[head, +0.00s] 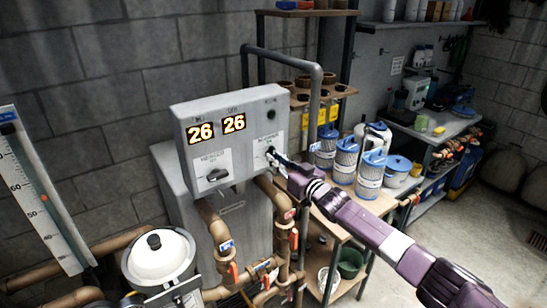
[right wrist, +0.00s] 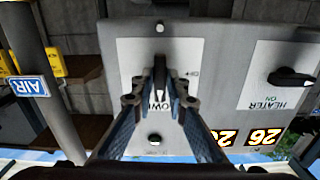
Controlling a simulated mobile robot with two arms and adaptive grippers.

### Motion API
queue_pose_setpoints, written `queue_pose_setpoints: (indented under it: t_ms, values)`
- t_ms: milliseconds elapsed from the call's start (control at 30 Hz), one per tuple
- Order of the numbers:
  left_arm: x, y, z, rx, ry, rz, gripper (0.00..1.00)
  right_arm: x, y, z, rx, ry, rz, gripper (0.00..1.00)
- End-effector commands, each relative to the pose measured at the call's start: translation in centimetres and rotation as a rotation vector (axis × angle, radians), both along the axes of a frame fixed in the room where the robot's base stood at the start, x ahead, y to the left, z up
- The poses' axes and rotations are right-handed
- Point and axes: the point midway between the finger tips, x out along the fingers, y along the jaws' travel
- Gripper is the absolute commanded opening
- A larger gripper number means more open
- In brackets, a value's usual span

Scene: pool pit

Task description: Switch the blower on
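The grey control box (head: 182,120) stands left of centre in the head view. Its right white plate is the blower plate (head: 262,143); in the right wrist view, upside down, the blower plate (right wrist: 128,62) shows part of the word BLOWER. My right gripper (head: 272,156) is at the front of this plate. My left gripper is out of view.
The heater plate (head: 207,162) with its black knob (head: 218,175) is beside the blower plate. Two displays (head: 217,128) read 26. Pipes with red-handled valves (head: 233,273) run below the box. A wooden table with blue-topped filter cartridges (head: 345,160) stands to the right.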

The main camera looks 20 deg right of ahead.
Motion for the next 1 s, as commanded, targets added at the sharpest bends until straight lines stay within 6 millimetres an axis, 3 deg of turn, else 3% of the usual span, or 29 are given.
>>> queue_pose_setpoints:
  t_ms: [133, 567, 1000]
  values:
    - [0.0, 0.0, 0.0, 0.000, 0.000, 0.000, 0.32, 0.0, 0.0, 0.0, -0.003, -0.001, 0.000, 0.32]
    - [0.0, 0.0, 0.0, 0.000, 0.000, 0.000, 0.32, -0.1, 0.0, 0.0, -0.005, -0.003, 0.000, 0.32]
    - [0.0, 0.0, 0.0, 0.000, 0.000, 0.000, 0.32, -5.4, -2.0, -0.1, -0.006, -0.001, 0.000, 0.32]
